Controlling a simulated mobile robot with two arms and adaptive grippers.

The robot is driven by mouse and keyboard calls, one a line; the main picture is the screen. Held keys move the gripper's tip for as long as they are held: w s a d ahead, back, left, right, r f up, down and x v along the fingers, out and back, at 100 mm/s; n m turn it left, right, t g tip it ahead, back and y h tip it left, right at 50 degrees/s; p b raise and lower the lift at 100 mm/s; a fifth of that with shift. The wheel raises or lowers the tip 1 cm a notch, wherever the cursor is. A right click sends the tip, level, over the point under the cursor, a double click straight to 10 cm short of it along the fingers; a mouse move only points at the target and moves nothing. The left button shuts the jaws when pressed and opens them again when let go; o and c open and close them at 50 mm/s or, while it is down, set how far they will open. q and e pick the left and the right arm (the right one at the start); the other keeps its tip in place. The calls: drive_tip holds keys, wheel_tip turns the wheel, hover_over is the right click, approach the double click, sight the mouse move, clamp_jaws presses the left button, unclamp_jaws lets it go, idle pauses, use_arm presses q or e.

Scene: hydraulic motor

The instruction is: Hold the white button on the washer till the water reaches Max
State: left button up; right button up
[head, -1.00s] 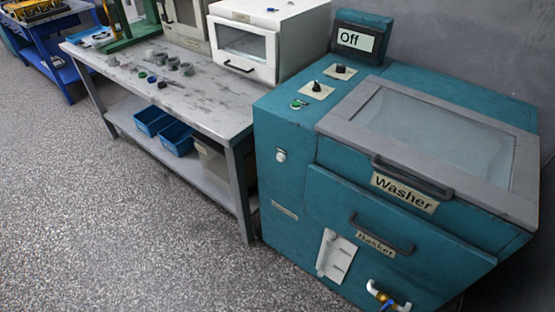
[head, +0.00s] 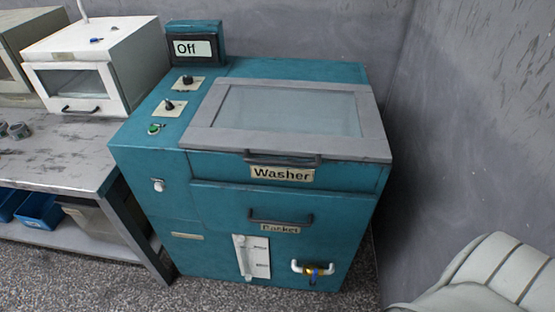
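The teal washer (head: 285,205) stands in the middle of the head view, its grey-framed glass lid shut. The white button (head: 158,185) is on the left part of its front face, below the top edge. Nothing touches it. A water gauge (head: 262,257) with a clear vertical tube and level marks is low on the front. Its marks are too small to read surely, and I cannot tell the water level. Neither of my grippers is in view.
A grey workbench (head: 60,155) with blue bins (head: 40,210) below adjoins the washer's left side. A white cabinet (head: 95,65) stands on it. A valve (head: 312,269) sticks out low on the washer front. A grey wall (head: 470,120) is at the right.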

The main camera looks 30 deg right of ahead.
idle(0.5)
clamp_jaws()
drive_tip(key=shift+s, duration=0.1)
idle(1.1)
